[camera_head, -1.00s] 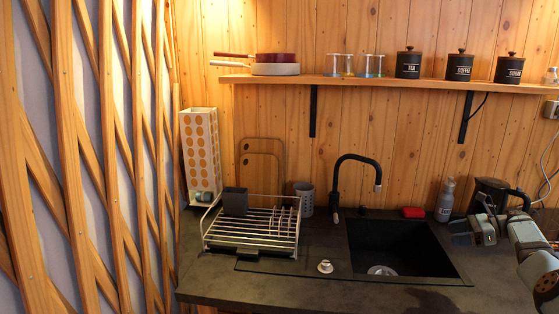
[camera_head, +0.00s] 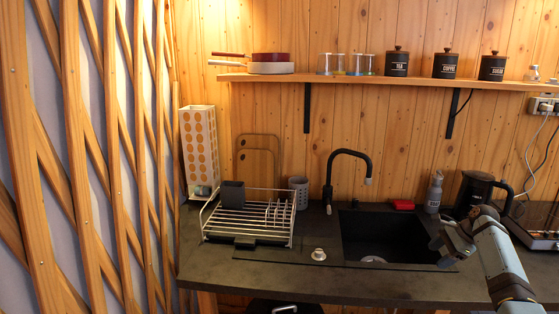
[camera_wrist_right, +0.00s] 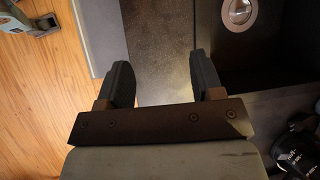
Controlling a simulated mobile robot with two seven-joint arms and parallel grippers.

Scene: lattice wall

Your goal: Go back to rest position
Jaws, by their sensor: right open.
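My right gripper (camera_head: 440,242) is at the front right of the sink in the head view, its grey arm coming in from the lower right. In the right wrist view the right gripper (camera_wrist_right: 161,76) has its two dark fingers apart with nothing between them. The counter edge and floor lie beyond the fingers there. My left gripper cannot be made out in the head view.
The dark counter (camera_head: 215,278) holds a dish rack (camera_head: 248,222), a black sink (camera_head: 375,235) with faucet (camera_head: 346,154), and a kettle (camera_head: 473,190) near my right arm. A shelf (camera_head: 370,80) runs above. Wood floor (camera_wrist_right: 45,110) shows in the wrist view.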

